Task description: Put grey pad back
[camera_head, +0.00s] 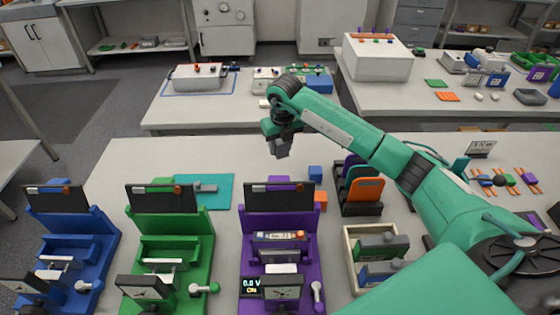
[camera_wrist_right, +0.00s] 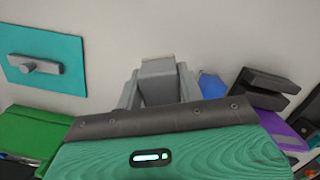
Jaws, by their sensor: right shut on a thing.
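My right gripper (camera_head: 279,140) hangs above the near table, behind the purple station, with its fingers pointing down. In the wrist view the gripper (camera_wrist_right: 158,92) is shut on a small grey block, which I take to be the grey pad (camera_wrist_right: 158,70). The pad is held clear of the table. In the head view it is hard to separate from the dark grey fingers. A teal mat (camera_head: 222,197) with a grey handled piece (camera_head: 205,187) on it lies to the left; the mat also shows in the wrist view (camera_wrist_right: 70,80). My left gripper is out of view.
Blue (camera_head: 93,240), green (camera_head: 200,250) and purple (camera_head: 304,255) stations line the front. Right are a dark rack (camera_head: 360,208) and a cream bin (camera_head: 352,262). The table behind the mat is clear.

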